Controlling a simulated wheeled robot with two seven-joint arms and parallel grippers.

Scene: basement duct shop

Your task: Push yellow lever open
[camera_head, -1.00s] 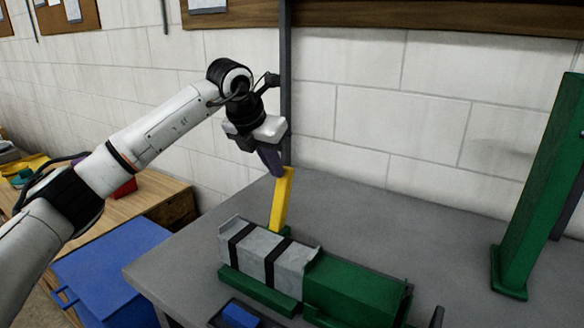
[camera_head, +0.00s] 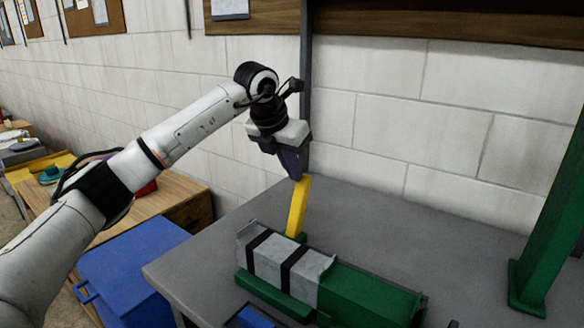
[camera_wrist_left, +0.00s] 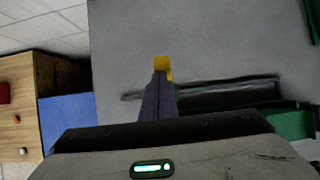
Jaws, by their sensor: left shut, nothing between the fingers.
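The yellow lever (camera_head: 298,208) stands nearly upright behind a grey and green machine (camera_head: 280,262) on the grey bench, its top leaning slightly right. My left gripper (camera_head: 296,177) is shut and empty, with its fingertips at the lever's top end. In the left wrist view the shut fingers (camera_wrist_left: 158,80) point at the lever's top (camera_wrist_left: 163,66) and overlap it. They look to be touching it or very close; I cannot tell which. My right gripper is not in view.
The grey bench (camera_head: 400,235) is clear behind the machine. A green post (camera_head: 548,240) stands at the right. A blue cabinet (camera_head: 135,265) and a wooden table (camera_head: 175,200) are at the left. A dark vertical post runs up the wall behind the gripper.

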